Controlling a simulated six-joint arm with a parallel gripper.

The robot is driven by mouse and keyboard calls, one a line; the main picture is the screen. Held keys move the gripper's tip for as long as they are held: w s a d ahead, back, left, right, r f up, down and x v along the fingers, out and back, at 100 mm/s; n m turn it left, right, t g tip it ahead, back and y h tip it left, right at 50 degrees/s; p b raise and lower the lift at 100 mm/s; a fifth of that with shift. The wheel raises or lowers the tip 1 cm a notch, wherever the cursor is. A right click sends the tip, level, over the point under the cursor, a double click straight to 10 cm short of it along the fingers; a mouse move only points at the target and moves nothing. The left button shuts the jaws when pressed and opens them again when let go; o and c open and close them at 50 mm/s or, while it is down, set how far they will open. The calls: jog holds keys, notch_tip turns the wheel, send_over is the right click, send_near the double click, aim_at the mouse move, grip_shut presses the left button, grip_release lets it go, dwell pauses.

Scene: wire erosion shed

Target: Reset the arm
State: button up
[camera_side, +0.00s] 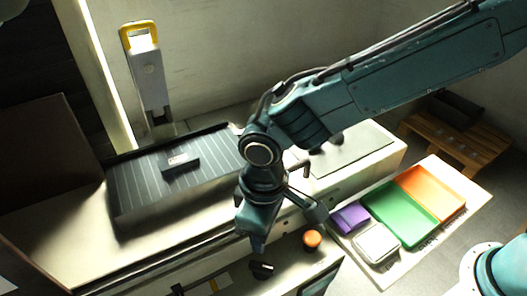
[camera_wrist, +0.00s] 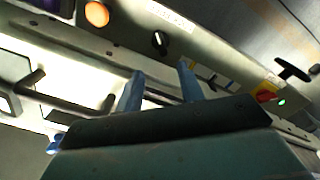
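My gripper (camera_side: 258,246) hangs down at the front edge of the machine bench in the side view, above the front control panel. In the wrist view my gripper (camera_wrist: 160,76) shows two blue fingers spread apart with nothing seen between them. Past the fingers are a black rotary knob (camera_wrist: 160,42) and an orange button (camera_wrist: 97,14). The side view shows the same orange button (camera_side: 312,238) right of my gripper and the black knob (camera_side: 262,269) just below it. Whether the fingertips touch anything is unclear.
A dark ribbed plate (camera_side: 140,195) with a small dark block (camera_side: 181,163) lies on the bench, left of my arm. Purple (camera_side: 350,217), green (camera_side: 400,215) and orange (camera_side: 432,190) trays and a white box (camera_side: 377,243) sit on a board at right. A yellow-topped post (camera_side: 147,75) stands behind.

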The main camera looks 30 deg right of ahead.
jog(key=d+r+m+t+y, duration=0.1)
jog(key=d+r+m, duration=0.1)
jog(key=d+r, duration=0.6)
jog(key=d+r+m+t, duration=0.1)
jog(key=d+r+m, duration=0.1)
jog(key=d+r, duration=0.7)
jog(key=s+d+r+m+t+h, duration=0.1)
jog(key=s+d+m+t, duration=0.2)
jog(key=s+d, duration=1)
jog(key=d, duration=0.3)
jog(key=shift+s+m+t, duration=0.2)
jog(key=shift+m+t, duration=0.1)
jog(key=shift+m, duration=0.1)
